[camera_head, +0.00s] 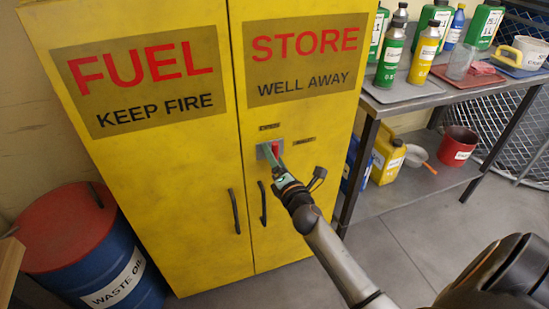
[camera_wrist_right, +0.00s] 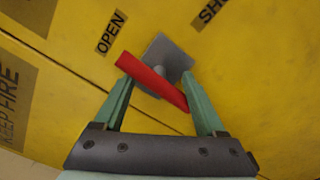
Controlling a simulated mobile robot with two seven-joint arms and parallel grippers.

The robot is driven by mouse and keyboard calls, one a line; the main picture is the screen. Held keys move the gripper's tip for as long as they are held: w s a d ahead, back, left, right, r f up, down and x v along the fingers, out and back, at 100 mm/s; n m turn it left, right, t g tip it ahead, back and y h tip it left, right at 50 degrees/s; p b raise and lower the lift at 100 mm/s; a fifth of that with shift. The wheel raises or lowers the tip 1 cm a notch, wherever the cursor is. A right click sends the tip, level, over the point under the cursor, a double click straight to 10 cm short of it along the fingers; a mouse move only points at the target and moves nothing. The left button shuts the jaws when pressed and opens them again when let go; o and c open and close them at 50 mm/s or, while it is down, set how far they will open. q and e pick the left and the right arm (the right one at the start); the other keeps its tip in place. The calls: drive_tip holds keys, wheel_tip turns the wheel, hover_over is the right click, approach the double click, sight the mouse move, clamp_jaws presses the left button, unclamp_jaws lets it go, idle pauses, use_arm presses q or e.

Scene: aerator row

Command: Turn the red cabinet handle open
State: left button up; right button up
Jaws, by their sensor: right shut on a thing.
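The red handle (camera_head: 276,148) sits on a grey square plate (camera_wrist_right: 164,52) on the right door of the yellow fuel cabinet (camera_head: 190,210). In the right wrist view the red handle (camera_wrist_right: 152,80) slants from upper left to lower right. My right gripper (camera_head: 270,154) is shut on it, with one green finger at each end of the bar in the wrist view. An OPEN label (camera_wrist_right: 110,32) lies just above the handle's upper-left end, and a partly cut-off label (camera_wrist_right: 210,12) is at upper right. Both cabinet doors look closed. My left gripper is not in view.
Two black door pulls (camera_head: 262,203) are below the handle. A blue waste oil drum with a red lid (camera_head: 68,222) stands left of the cabinet. A metal bench (camera_head: 405,98) with bottles and trays stands to the right. Open grey floor (camera_head: 400,235) lies in front.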

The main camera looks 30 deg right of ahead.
drive_tip(key=o, duration=1.2)
drive_tip(key=shift+s, duration=0.1)
drive_tip(key=shift+s+a+f, duration=0.1)
drive_tip(key=shift+s, duration=0.2)
drive_tip(key=v, duration=1.1)
drive_tip(key=shift+s, duration=0.35)
